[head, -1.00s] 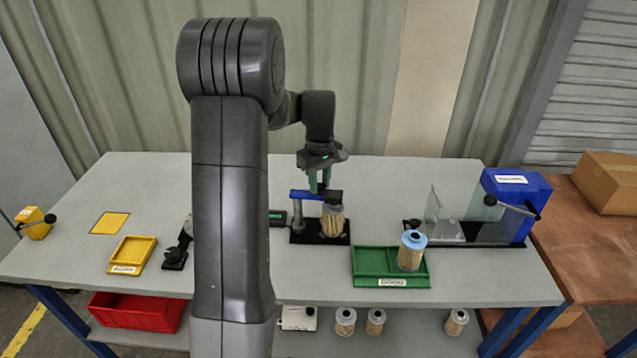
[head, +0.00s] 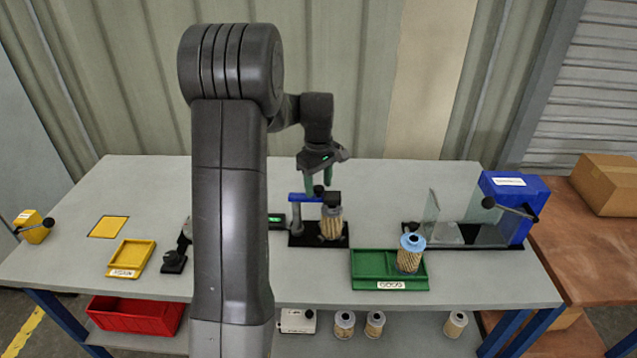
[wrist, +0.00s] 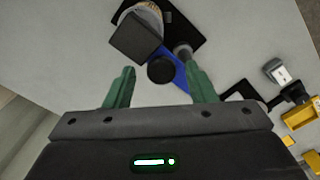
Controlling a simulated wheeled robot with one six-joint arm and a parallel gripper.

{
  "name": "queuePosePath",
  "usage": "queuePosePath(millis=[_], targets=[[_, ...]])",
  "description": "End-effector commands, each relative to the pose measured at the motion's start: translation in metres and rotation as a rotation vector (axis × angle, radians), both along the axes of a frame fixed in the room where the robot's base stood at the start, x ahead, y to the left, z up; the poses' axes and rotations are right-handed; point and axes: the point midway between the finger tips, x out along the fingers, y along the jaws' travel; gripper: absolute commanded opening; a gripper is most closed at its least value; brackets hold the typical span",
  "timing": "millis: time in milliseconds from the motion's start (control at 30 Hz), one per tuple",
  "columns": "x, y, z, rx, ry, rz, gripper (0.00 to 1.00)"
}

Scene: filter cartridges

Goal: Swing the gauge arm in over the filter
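The gauge arm (head: 307,197) is a blue bar on a grey post, with a black block at its right end and a small black knob. The block sits over the filter (head: 331,224), a tan pleated cartridge upright on a black base plate (head: 303,240). In the wrist view the black block (wrist: 135,38) covers part of the filter (wrist: 149,12), and the blue bar (wrist: 181,75) and round black knob (wrist: 161,69) lie beyond my fingertips. My gripper (head: 318,187) is above the gauge arm, green fingers apart and empty in the wrist view (wrist: 160,78).
A green GOOD tray (head: 368,263) holds a blue-topped filter (head: 410,252) to the right. A blue machine with a clear guard (head: 515,200) stands farther right. A small display (head: 277,221) with a green light is left of the gauge.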

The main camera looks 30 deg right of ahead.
Motion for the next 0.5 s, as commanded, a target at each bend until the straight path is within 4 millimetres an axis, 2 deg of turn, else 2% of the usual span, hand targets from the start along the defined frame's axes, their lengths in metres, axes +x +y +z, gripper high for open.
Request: queuePosePath(millis=[267,367,500], targets=[[0.0,0.0,0.005,0.001,0.0,-0.001,0.5],[0.0,0.0,0.018,-0.001,-0.001,-0.001,0.5],[0.001,0.0,0.048,-0.002,-0.004,-0.001,0.5]])
